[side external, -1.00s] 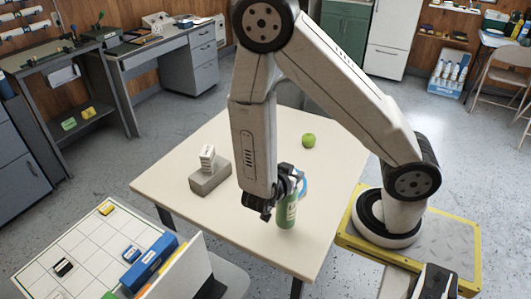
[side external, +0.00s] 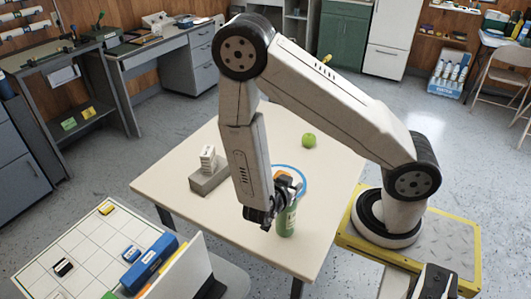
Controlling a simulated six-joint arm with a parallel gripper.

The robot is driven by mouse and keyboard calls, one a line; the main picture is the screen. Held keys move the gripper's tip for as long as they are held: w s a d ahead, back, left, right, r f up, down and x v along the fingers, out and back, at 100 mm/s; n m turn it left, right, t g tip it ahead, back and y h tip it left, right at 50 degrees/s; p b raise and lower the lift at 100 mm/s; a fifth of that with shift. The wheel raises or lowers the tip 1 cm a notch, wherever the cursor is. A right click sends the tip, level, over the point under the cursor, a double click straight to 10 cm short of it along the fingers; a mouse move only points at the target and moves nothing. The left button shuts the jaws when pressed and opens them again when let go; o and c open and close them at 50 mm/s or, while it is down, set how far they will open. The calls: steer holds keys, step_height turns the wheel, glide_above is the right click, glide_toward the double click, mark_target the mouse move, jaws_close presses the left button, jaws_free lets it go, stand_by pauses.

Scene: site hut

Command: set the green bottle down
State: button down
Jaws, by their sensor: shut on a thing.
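The green bottle (side external: 287,222) is upright over the near right part of the cream table (side external: 240,235). It has a pale label. My gripper (side external: 280,207) is shut on the bottle's upper part and hides some of it. The bottle's base is close to the tabletop; I cannot tell whether it touches.
A green apple-like ball (side external: 309,140) sits farther back on the table. A grey block (side external: 209,179) with a small white box (side external: 208,158) by it stands to the left. The tabletop between them and the bottle is mostly clear. A gridded board (side external: 90,240) lies at the lower left.

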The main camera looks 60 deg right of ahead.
steer(key=shift+c, duration=1.2)
jaws_free()
steer(key=shift+r, duration=0.15)
steer(key=shift+a, duration=0.1)
steer(key=v, duration=1.1)
steer(key=shift+a+r, duration=0.15)
steer(key=shift+a, duration=0.25)
